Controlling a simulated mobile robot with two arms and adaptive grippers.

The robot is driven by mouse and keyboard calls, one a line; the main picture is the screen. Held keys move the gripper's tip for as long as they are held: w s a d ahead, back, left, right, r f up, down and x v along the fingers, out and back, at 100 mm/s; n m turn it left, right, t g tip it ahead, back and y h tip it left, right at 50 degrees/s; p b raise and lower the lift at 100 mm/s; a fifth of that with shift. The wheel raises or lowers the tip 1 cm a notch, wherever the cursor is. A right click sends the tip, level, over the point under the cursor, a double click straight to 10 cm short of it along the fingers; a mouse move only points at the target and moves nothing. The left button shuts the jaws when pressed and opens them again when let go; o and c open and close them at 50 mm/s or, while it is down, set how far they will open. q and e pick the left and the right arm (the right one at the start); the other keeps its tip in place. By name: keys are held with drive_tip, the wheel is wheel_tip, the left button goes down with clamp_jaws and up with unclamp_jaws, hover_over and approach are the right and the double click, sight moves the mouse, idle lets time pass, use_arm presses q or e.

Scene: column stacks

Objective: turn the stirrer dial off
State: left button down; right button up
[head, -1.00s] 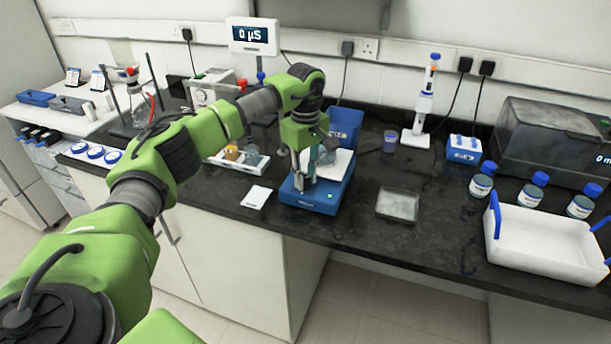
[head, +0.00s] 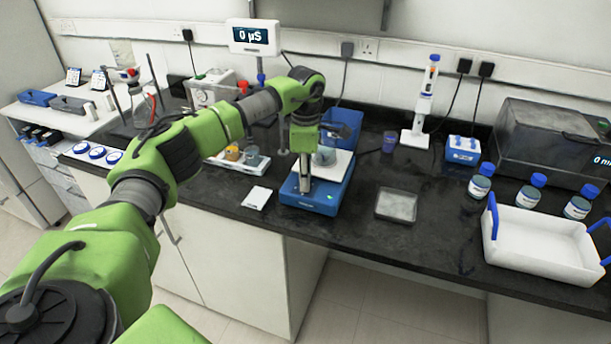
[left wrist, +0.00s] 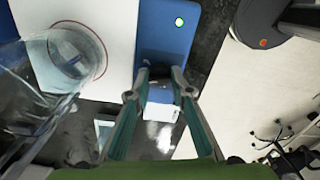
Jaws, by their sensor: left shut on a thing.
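The stirrer (head: 325,202) is a blue box with a white top plate, standing on the black bench; it also shows in the left wrist view (left wrist: 165,35), with a small green light on its front part. A clear beaker (head: 326,156) stands on the plate; it also shows in the left wrist view (left wrist: 75,60). My left gripper (head: 305,188) points down at the stirrer's front left part. In the left wrist view my left gripper (left wrist: 160,78) is shut on the dial, which the fingers mostly hide. My right gripper is out of view.
A white card (head: 257,198) lies left of the stirrer and a grey dish (head: 397,206) lies to its right. A blue bin (head: 343,122) stands behind. Bottles and a white tray (head: 535,262) are at the right. The bench between dish and tray is clear.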

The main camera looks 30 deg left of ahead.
use_arm(q)
drive_tip(key=n, duration=0.4)
drive_tip(key=shift+n+p, duration=0.3)
drive_tip(key=n, duration=0.4)
drive_tip(key=shift+r+n+p, duration=0.1)
drive_tip(key=shift+n+p, duration=0.2)
drive_tip(key=n, duration=0.4)
drive_tip(key=shift+n+p, duration=0.3)
drive_tip(key=shift+p, duration=0.05)
drive_tip(key=n, duration=0.3)
drive_tip(key=shift+n+p, duration=0.3)
drive_tip(key=n+p, duration=0.1)
drive_tip(key=n, duration=0.3)
drive_tip(key=shift+n, duration=0.3)
drive_tip(key=n, duration=0.3)
drive_tip(key=shift+n+p, duration=0.3)
drive_tip(key=shift+p, duration=0.1)
drive_tip(key=n+p, duration=0.1)
drive_tip(key=n, duration=0.3)
drive_tip(key=shift+n+p, duration=0.5)
drive_tip(key=shift+n, duration=1.2)
